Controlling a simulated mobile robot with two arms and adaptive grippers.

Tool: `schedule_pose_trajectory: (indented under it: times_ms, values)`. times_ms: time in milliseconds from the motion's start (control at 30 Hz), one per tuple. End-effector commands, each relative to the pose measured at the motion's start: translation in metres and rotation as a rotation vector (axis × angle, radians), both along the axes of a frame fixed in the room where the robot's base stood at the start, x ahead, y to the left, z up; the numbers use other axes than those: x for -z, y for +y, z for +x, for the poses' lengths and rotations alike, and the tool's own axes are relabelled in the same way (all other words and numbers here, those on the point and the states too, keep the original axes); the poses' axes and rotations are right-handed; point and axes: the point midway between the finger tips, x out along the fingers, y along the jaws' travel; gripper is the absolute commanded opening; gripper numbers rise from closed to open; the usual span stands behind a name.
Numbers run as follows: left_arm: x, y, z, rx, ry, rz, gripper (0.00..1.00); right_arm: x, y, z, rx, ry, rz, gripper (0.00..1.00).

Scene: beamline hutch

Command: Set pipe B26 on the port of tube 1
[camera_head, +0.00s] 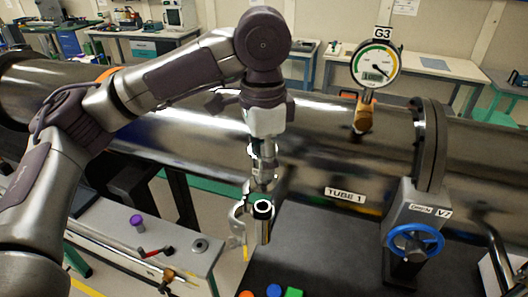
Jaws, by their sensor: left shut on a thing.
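Tube 1 (310,140) is a long shiny metal pipe lying across the view, with a "TUBE 1" label on its front. My left gripper (264,186) points down in front of it and is shut on a small metal part. Just below the fingers is a dark upright cylinder (263,228) with a bright ring at its top, beside a silvery curved fitting (238,218). I cannot tell which of these is pipe B26, or whether they touch. No B26 marking is readable, and I cannot make out the port clearly. My right gripper is not in view.
Gauge G3 (376,62) stands on a brass fitting on the tube. Valve V7 with a blue handwheel (414,241) is at right, below a dark flange (430,145). A grey bench (120,238) at lower left holds a purple knob (137,221) and a red-handled tool (155,252).

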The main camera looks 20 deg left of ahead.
Motion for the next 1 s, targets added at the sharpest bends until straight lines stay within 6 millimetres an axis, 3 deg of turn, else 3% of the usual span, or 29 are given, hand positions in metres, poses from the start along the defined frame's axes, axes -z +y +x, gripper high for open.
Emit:
schedule_pose_trajectory:
  times_ms: [200, 333, 600, 1000]
  values:
    - [0.023, 0.000, 0.000, -0.001, 0.001, 0.000, 0.06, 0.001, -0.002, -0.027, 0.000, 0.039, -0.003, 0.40]
    - [0.035, 0.000, 0.000, -0.001, 0.002, 0.000, 0.06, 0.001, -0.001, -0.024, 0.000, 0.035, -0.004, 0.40]
    - [0.050, 0.000, 0.000, 0.000, 0.000, -0.001, 0.06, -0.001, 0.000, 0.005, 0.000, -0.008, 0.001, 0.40]
    - [0.052, 0.000, 0.000, -0.001, 0.001, -0.001, 0.06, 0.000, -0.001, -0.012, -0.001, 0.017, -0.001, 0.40]
